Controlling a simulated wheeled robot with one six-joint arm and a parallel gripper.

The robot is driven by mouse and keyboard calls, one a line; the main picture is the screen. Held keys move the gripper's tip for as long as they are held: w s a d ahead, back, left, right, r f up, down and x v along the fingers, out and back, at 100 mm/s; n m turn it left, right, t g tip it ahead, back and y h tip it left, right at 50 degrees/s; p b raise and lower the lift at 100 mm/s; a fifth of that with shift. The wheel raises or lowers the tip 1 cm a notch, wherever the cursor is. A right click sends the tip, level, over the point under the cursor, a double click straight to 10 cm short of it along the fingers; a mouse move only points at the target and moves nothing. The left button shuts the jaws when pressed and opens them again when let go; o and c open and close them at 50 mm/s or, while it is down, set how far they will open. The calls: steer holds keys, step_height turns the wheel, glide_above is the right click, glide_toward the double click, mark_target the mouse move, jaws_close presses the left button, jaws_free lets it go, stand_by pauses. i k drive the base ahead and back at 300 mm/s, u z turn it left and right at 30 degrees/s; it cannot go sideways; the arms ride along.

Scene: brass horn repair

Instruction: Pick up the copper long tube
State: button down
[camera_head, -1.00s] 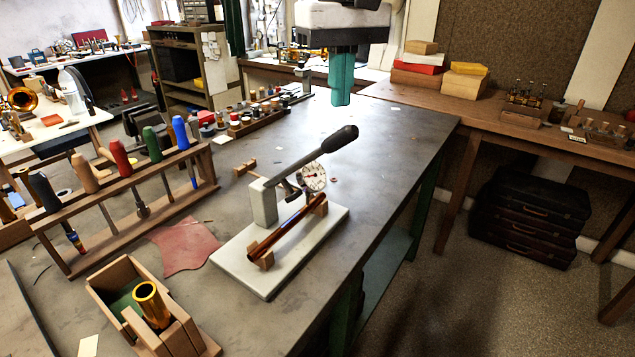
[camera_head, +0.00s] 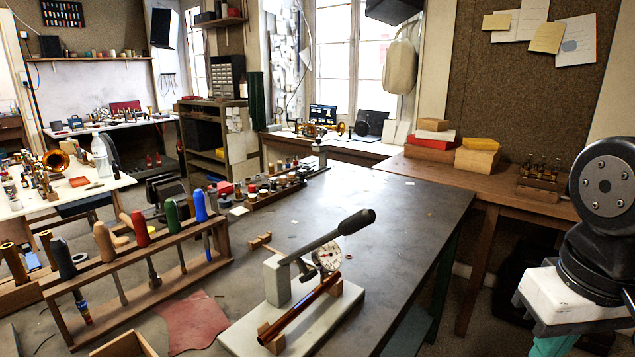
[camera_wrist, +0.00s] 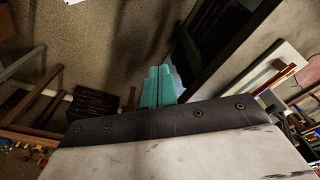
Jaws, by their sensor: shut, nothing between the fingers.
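The copper long tube (camera_head: 300,310) lies tilted across two small wooden blocks on a white base plate (camera_head: 345,306) with a dial gauge and a black-handled lever. In the wrist view the tube (camera_wrist: 274,80) shows at the right, on its plate. My gripper (camera_head: 552,347) is at the lower right of the head view, to the right of the bench and well apart from the tube; its tips are cut off there. In the wrist view its teal fingers (camera_wrist: 158,86) are together and empty, over the floor.
A wooden rack (camera_head: 155,284) of colored-handled tools stands left of the plate, with a red cloth (camera_head: 193,322) between. The lever (camera_head: 325,240) rises above the tube. A side table (camera_head: 500,190) with boxes stands behind at right.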

mark_target(264, 339)
steer(key=z, duration=1.75)
steer(key=i, duration=1.25)
steer(key=u, duration=4)
